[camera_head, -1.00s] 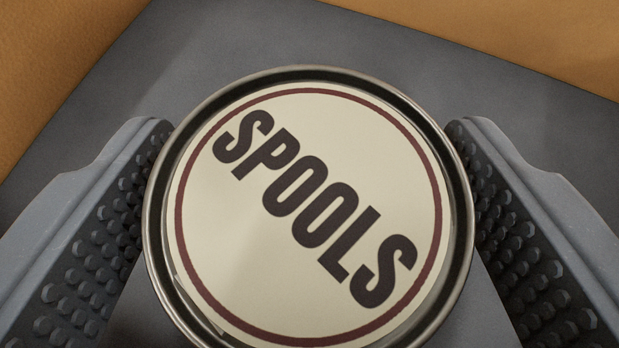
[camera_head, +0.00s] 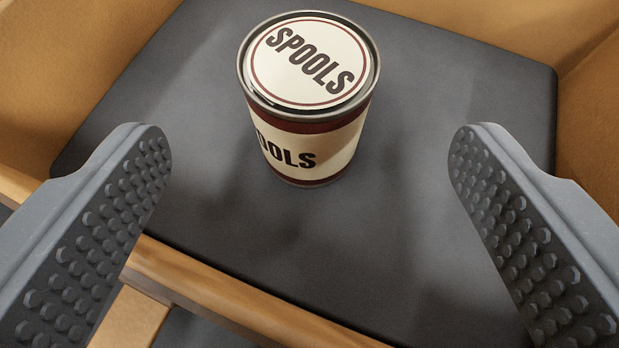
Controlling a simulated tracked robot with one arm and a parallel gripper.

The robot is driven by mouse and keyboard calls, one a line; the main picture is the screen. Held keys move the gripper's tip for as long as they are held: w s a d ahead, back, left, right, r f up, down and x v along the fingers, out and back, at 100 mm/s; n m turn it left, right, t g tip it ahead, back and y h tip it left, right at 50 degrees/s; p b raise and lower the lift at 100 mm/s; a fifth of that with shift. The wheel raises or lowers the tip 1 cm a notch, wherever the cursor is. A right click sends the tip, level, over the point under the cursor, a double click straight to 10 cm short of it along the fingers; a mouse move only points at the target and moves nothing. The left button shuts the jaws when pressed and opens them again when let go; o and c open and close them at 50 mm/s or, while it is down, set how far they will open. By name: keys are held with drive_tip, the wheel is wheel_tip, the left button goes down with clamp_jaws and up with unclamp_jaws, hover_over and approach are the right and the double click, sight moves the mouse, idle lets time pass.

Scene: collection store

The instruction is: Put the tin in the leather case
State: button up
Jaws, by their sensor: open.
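The tin (camera_head: 310,100) is a round can with a cream label, dark red bands and the word SPOOLS on its lid and side. It stands upright on a dark grey padded surface (camera_head: 430,130) bounded by tan-orange walls. I cannot tell for certain whether these walls belong to the leather case. My gripper (camera_head: 310,200) is open and empty, its two studded fingers wide apart. The tin stands beyond the fingertips, apart from both fingers.
Tan-orange walls (camera_head: 75,65) rise at the left and at the right. A light brown wooden edge (camera_head: 220,295) runs along the near side of the grey surface. The grey surface around the tin is clear.

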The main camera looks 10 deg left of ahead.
drive_tip(key=shift+v, duration=1.55)
drive_tip(key=w+r+m+t+h, duration=0.1)
drive_tip(key=w+r+h, duration=0.1)
drive_tip(key=r, duration=1.1)
drive_tip(key=w+r+h, duration=0.1)
drive_tip(key=r+h, duration=0.2)
drive_tip(key=r, duration=1)
drive_tip(key=s+a+r+y, duration=0.1)
drive_tip(key=s+a+r, duration=0.3)
drive_tip(key=a+r, duration=0.2)
drive_tip(key=s+a+r+t+y, duration=0.1)
drive_tip(key=s+a+r, duration=0.3)
drive_tip(key=r, duration=0.5)
drive_tip(key=s+a+r+t+y, duration=0.1)
drive_tip(key=s+a+r, duration=0.3)
drive_tip(key=a+r, duration=0.4)
drive_tip(key=shift+r+y, duration=0.3)
drive_tip(key=shift+s, duration=0.1)
